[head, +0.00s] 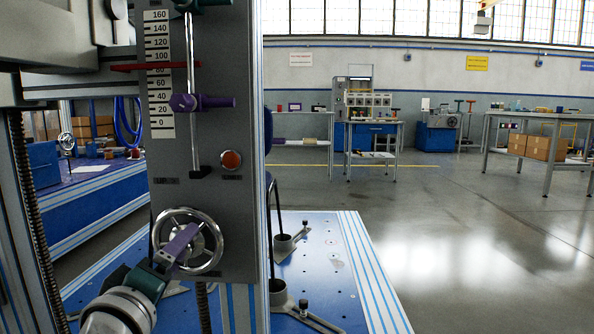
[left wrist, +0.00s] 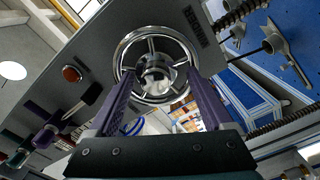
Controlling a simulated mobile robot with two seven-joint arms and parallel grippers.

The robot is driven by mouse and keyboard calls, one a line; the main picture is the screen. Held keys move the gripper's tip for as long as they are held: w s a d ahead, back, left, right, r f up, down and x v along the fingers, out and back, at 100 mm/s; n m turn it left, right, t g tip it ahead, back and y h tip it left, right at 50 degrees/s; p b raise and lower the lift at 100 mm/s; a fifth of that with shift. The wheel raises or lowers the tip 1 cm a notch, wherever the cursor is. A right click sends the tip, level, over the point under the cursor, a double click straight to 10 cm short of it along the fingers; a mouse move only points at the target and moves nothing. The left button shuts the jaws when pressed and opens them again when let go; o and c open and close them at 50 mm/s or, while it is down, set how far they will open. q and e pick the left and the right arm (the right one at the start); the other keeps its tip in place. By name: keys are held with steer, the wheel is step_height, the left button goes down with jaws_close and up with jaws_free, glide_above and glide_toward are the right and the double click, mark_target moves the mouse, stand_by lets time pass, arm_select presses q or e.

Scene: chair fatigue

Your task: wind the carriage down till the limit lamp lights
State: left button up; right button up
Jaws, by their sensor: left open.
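The grey panel (head: 215,120) carries a spoked metal handwheel (head: 213,226) low down; the handwheel (left wrist: 124,52) fills the upper middle of the left wrist view. My left gripper (head: 180,244) has purple fingers, spread apart in front of the wheel, on either side of its hub in the left wrist view (left wrist: 158,88). Contact cannot be told. A red pointer (head: 135,67) stands near 80 on the scale (head: 161,118). The carriage itself is not clearly identifiable.
A purple clamp (head: 205,102) sits on the vertical rod between 20 and 40; a teal one (head: 205,3) is at the top. A blue bench plate (head: 335,270) with metal feet lies right of the panel. Open floor (head: 470,240) lies beyond; a table (head: 545,118) stands far right.

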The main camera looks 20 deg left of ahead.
arm_select(q)
steer(key=shift+f, duration=0.15)
arm_select(e)
steer(key=shift+s+f, duration=0.15)
steer(key=shift+s, duration=0.1)
arm_select(q)
steer(key=p+v, duration=0.2)
steer(key=v, duration=0.1)
steer(key=shift+s+d+r, duration=0.15)
steer(key=shift+s+r, duration=0.15)
steer(key=shift+r, duration=0.1)
arm_select(e)
steer(key=shift+w+a+r, duration=0.15)
steer(key=shift+w+r, duration=0.8)
steer(key=shift+r, duration=0.25)
arm_select(q)
steer(key=m+p, duration=0.1)
steer(key=m, duration=0.2)
steer(key=shift+m+p, duration=0.3)
steer(key=shift+p, duration=0.1)
arm_select(e)
steer(key=shift+r, duration=0.8)
